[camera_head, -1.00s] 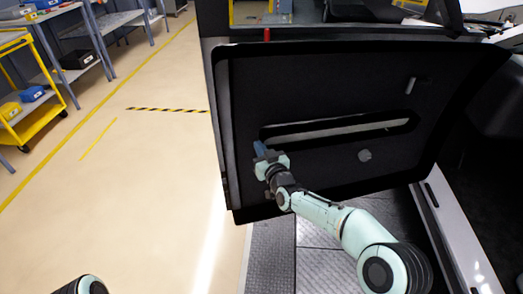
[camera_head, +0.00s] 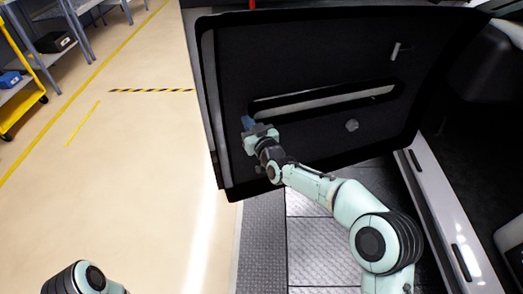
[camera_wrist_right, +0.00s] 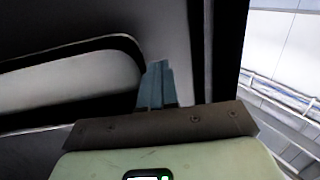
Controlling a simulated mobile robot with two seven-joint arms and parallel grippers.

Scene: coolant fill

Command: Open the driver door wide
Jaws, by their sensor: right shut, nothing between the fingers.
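The driver door (camera_head: 300,60) stands open, its dark inner panel facing me, with a long slot-shaped recess (camera_head: 325,102) and a small handle (camera_head: 397,50). My right gripper (camera_head: 248,123) is at the inner panel near its free left edge, by the left end of the recess. In the right wrist view its blue fingers (camera_wrist_right: 157,85) are together with nothing between them, close against the panel; whether they touch it I cannot tell. At the lower left a pale part of my left arm shows, but its gripper is out of view.
The door sill (camera_head: 440,215) and the dark cab interior are on the right. A metal tread floor (camera_head: 318,250) lies below the door. Open beige floor (camera_head: 130,160) with yellow lines is on the left. A yellow cart (camera_head: 25,95) and a grey shelf stand at the far left.

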